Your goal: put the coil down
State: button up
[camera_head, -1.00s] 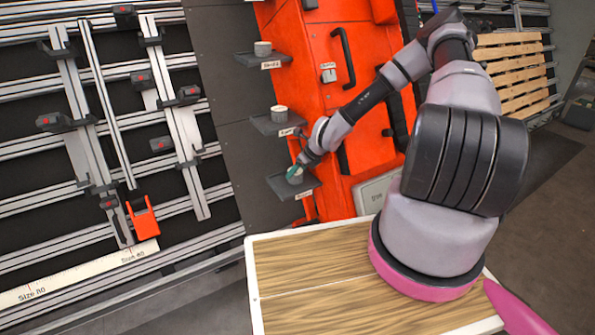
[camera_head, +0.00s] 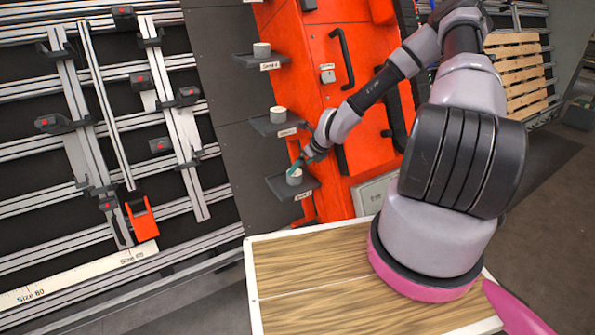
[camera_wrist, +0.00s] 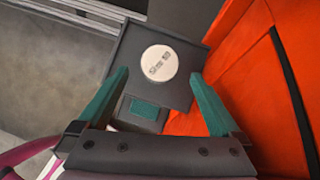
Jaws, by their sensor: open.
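A white round coil (camera_wrist: 160,62) with dark marks on its top sits on a small dark shelf (camera_wrist: 187,96) in the wrist view. In the head view the same coil (camera_head: 294,177) stands on the lowest shelf (camera_head: 306,188) on the side of the orange cabinet. My gripper (camera_wrist: 161,82) is open, with its green fingers apart on the near side of the coil. The fingers appear clear of the coil and nothing is between them. In the head view my gripper (camera_head: 299,165) is small, close above the coil.
Two more shelves above hold a coil each, the middle coil (camera_head: 278,114) and the top coil (camera_head: 261,50). The orange cabinet (camera_head: 318,110) stands directly to the right. A rail rack (camera_head: 100,130) fills the left.

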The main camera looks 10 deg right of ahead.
jog(key=v, duration=0.7)
jog(key=shift+r, duration=0.2)
jog(key=shift+s, duration=0.1)
jog(key=s+d+r+n+h, duration=0.1)
jog(key=s+r+n, duration=0.2)
jog(key=r+n, duration=0.7)
jog(key=s+r+n+h, duration=0.2)
jog(key=s+r+n, duration=0.3)
jog(key=r, duration=1)
jog(key=s+r+n+t+y, duration=0.1)
jog(key=s+r+n, duration=0.9)
jog(key=s+r, duration=0.6)
jog(key=shift+s, duration=0.3)
